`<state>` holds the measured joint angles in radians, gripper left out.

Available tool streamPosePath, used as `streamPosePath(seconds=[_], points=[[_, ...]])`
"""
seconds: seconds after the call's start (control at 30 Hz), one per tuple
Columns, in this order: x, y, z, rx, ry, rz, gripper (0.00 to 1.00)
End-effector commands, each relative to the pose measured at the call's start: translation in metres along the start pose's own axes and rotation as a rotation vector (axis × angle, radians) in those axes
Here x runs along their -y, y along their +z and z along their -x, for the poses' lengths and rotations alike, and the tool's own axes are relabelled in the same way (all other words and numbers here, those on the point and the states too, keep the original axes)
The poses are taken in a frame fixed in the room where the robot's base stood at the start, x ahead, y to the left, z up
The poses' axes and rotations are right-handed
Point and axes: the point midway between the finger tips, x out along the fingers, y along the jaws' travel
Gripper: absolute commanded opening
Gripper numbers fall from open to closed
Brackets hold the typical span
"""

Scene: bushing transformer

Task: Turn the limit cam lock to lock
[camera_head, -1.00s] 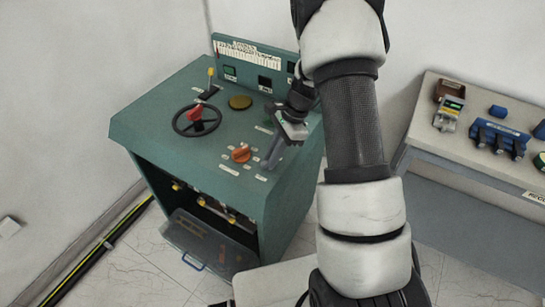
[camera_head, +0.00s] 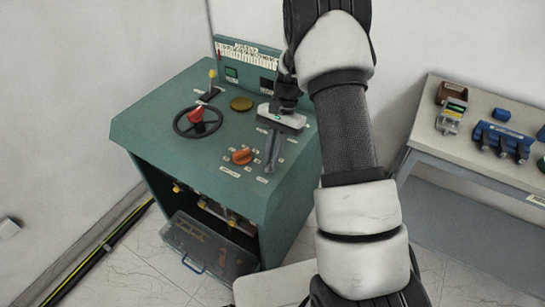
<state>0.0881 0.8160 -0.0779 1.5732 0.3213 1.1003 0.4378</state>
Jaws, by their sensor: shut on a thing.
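My gripper (camera_head: 271,165) reaches down onto the right part of the green cabinet's sloping top (camera_head: 225,135). Its white body is above and its long dark fingers point down and slightly left. The fingers are shut on a small control at the panel surface, among small white labels. The fingers hide that control, which I take to be the limit cam lock; its shape and turn position cannot be seen. An orange knob (camera_head: 242,156) sits just left of the fingertips, apparently apart from them.
A black handwheel with a red centre (camera_head: 197,121), a yellow-tipped lever (camera_head: 212,83) and a brass disc (camera_head: 241,103) are on the panel's left and back. An upright label panel (camera_head: 247,58) edges the back. A side table (camera_head: 430,143) with small parts stands right.

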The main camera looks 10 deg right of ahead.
Motion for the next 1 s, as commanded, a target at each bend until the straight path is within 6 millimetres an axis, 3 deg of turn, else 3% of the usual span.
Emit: streamPosePath(seconds=[0.47,0.5,0.6,1.0], points=[[0.0002,0.0002,0.0003,0.0,0.007,0.017,0.0],[0.0002,0.0003,0.0003,0.0,0.007,0.017,0.12],[0.0002,0.0003,0.0003,0.0,0.006,0.016,0.29],[0.0005,-0.0004,0.0065,-0.001,0.004,0.014,0.3]])
